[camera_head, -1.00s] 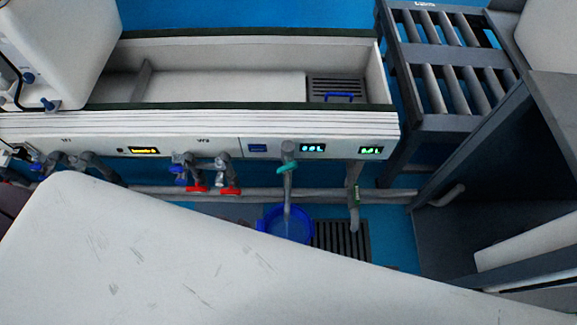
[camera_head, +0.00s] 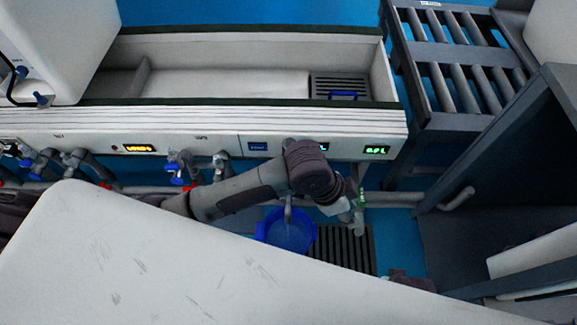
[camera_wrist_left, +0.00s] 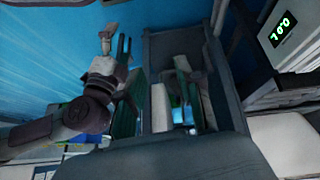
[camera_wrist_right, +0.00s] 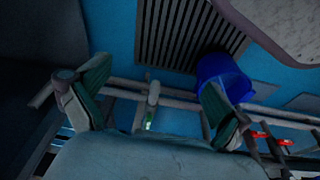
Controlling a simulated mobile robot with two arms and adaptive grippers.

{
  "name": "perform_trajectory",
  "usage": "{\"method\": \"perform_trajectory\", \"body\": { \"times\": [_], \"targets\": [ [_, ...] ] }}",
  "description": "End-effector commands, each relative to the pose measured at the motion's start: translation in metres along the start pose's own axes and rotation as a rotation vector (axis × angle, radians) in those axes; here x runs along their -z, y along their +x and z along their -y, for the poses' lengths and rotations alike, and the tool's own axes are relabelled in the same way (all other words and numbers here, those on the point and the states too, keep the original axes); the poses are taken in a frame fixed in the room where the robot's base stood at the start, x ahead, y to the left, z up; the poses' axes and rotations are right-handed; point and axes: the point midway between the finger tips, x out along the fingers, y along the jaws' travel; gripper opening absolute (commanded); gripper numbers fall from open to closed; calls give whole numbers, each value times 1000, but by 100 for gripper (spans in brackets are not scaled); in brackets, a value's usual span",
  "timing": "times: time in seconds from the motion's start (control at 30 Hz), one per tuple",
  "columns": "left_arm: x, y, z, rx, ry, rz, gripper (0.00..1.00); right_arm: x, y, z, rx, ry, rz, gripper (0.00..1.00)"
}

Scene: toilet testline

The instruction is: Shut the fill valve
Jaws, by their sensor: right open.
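A pipe with a green-marked fitting (camera_head: 361,198) hangs under the right display. My right gripper (camera_wrist_right: 155,105) is open in the right wrist view, with a pipe fitting (camera_wrist_right: 152,95) with a green mark between its fingers, apart from them. In the left wrist view the finger gap is unclear. I cannot tell which is the fill valve.
Blue-handled valves (camera_head: 176,168) sit along the trough front at left. The right display (camera_head: 376,150) is lit green. A floor grate (camera_head: 345,250) lies right of the bucket. A grey roller rack (camera_head: 455,65) stands at the right, and a white panel fills the foreground.

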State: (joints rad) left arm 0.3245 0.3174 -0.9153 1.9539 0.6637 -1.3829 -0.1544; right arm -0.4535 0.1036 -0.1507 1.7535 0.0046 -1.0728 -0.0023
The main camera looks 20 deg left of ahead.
Motion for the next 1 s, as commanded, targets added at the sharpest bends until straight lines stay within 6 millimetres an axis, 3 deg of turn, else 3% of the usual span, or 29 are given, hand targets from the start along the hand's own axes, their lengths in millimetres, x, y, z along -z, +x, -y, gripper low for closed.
{"method": "perform_trajectory", "body": {
  "times": [0.03, 0.17, 0.23, 0.4, 0.53, 0.63, 0.73, 1.0],
  "targets": [
    [-1, 5, 12, -9, 73, 51, 35, -13, 20, 1, 1, -2, 18, 100],
    [-23, 14, 46, -39, 183, 199, 35, -44, 65, 3, 4, -6, 40, 100],
    [-41, 10, 76, -34, 204, 283, 35, -62, 86, 4, 6, -9, 51, 100],
    [-80, -22, 158, 20, 170, 443, 35, -105, 123, 6, 9, -15, 73, 100],
    [-98, -48, 200, 61, 121, 502, 35, -128, 136, 7, 10, -18, 84, 100],
    [-105, -59, 215, 76, 100, 521, 35, -134, 141, 7, 10, -19, 86, 100],
    [-110, -56, 219, 79, 94, 525, 35, -133, 142, 7, 10, -18, 83, 100],
    [-133, -15, 223, 79, 94, 527, 35, -106, 133, 7, 9, -15, 65, 100]
  ]
}}
